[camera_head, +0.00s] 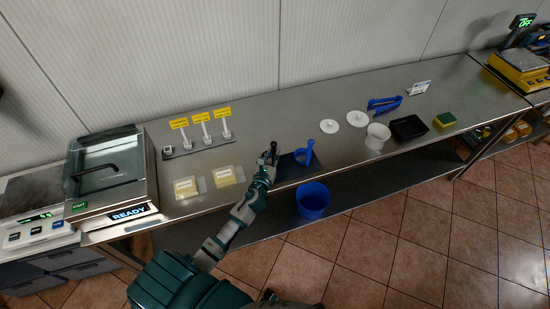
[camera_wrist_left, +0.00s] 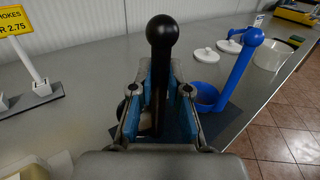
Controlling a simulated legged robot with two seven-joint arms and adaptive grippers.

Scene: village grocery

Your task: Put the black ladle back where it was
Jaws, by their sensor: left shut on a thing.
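My left gripper (camera_head: 267,163) is shut on the black ladle (camera_wrist_left: 162,60). In the left wrist view the ladle's handle stands upright between the fingers (camera_wrist_left: 160,115), with its round knob at the top. The ladle's lower end is mostly hidden by the gripper. A dark mat (camera_head: 290,172) lies on the steel counter just right of the gripper. A blue ladle (camera_head: 309,152) stands on this mat with its handle up. It also shows in the left wrist view (camera_wrist_left: 240,70), right of the black ladle and apart from it. My right gripper is not in view.
Yellow price signs (camera_head: 201,117) stand at the back left, with two pale packs (camera_head: 186,187) in front. A glass-lidded machine (camera_head: 106,170) is at the far left. White lids (camera_head: 357,119), a white bowl (camera_head: 377,136), blue tongs (camera_head: 384,104) and a black tray (camera_head: 408,128) stand right. A blue bucket (camera_head: 313,199) is below the counter edge.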

